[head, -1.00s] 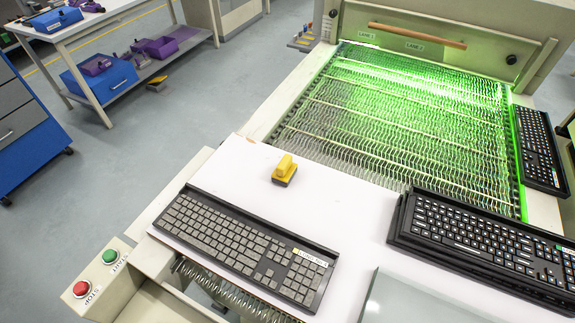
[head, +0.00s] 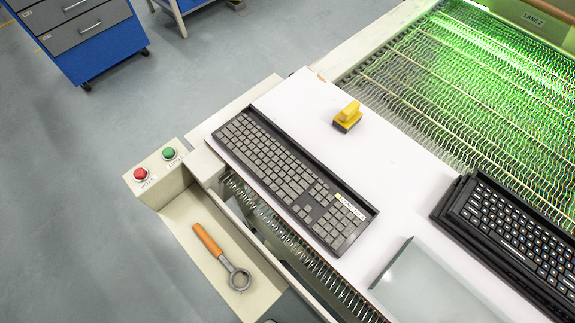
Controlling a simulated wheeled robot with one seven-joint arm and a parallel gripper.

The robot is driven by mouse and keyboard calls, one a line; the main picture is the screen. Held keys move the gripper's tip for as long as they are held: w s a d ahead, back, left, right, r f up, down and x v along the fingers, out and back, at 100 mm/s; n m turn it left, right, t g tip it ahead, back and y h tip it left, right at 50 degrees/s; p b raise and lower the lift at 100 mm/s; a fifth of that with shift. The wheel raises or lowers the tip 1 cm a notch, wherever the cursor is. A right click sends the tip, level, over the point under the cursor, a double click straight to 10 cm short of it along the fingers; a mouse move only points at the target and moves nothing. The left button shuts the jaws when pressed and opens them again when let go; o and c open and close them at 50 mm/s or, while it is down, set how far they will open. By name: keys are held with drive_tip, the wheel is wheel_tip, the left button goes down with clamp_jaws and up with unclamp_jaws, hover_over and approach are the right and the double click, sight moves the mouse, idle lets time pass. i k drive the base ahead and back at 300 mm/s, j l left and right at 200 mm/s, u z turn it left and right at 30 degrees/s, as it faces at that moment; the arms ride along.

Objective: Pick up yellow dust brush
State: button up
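The yellow dust brush (head: 347,115) stands on the white board (head: 390,152), behind the grey-keyed keyboard. It has a yellow handle on top and a dark base. Nothing touches it and it is fully visible in the head view. My gripper is not in view.
A grey-keyed keyboard (head: 290,177) lies in front of the brush, stacked black keyboards (head: 515,225) to the right, and a glassy panel (head: 430,285) at the front. A green-lit mesh conveyor (head: 470,80) runs behind. Red (head: 141,174) and green (head: 168,153) buttons and an orange-handled tool (head: 222,257) sit left.

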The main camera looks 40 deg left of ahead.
sight(347, 119)
drive_tip(key=i+j+z, duration=0.25)
drive_tip(key=j, duration=1.35)
drive_tip(key=j+z, duration=0.25)
drive_tip(key=j, duration=1.3)
drive_tip(key=k, duration=0.05)
